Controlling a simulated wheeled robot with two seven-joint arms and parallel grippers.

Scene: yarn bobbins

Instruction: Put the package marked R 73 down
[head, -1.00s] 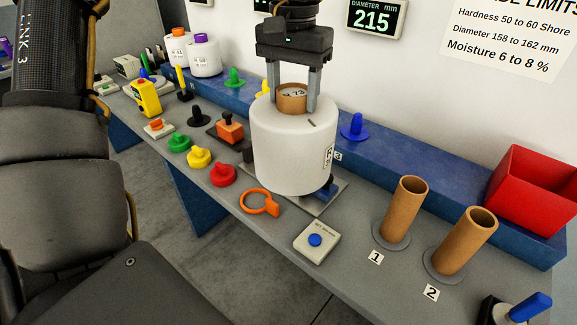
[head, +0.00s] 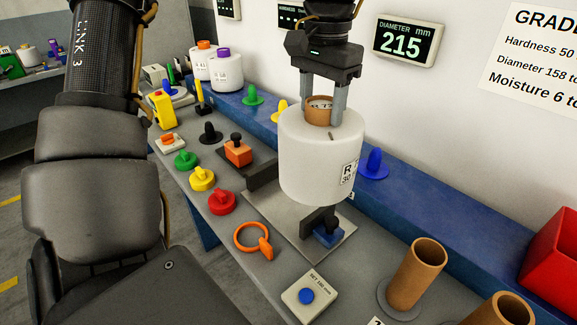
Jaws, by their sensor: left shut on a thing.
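The package (head: 318,165) is a white yarn bobbin on a brown tube core (head: 319,117). My right gripper is not in view.
Two brown tube posts (head: 419,272) stand at lower right, with a red bin (head: 560,255) beyond. Coloured knobs, an orange ring (head: 252,238) and a button box (head: 308,296) lie left and front. Two white bobbins (head: 226,72) stand at the back. A blue ledge (head: 415,215) runs along the wall.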

